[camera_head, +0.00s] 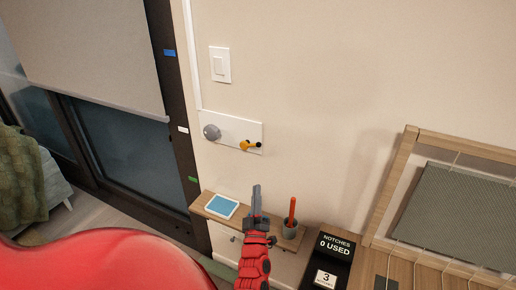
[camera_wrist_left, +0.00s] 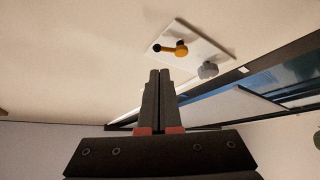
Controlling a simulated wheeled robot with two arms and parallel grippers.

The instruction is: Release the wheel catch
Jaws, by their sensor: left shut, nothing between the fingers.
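A white plate (camera_head: 232,123) is fixed to the wall and carries a round grey knob (camera_head: 211,132) on its left. To its right is a yellow lever (camera_head: 246,145) with a black end. I cannot tell for certain which part is the wheel catch. My left gripper (camera_head: 257,187) is below the plate, its fingers shut and empty, pointing up. In the left wrist view, the shut fingertips (camera_wrist_left: 159,72) are apart from the yellow lever (camera_wrist_left: 181,50), the grey knob (camera_wrist_left: 208,70) and the plate (camera_wrist_left: 205,38). My right gripper is not in view.
Below the plate is a small wooden shelf (camera_head: 205,208) with a blue-screened tablet (camera_head: 222,206) and a grey cup (camera_head: 290,230) holding an orange stick (camera_head: 292,208). A black "NOTCHES 0 USED" sign (camera_head: 335,246) and a wooden loom (camera_head: 403,160) stand right. A light switch (camera_head: 219,65) is above.

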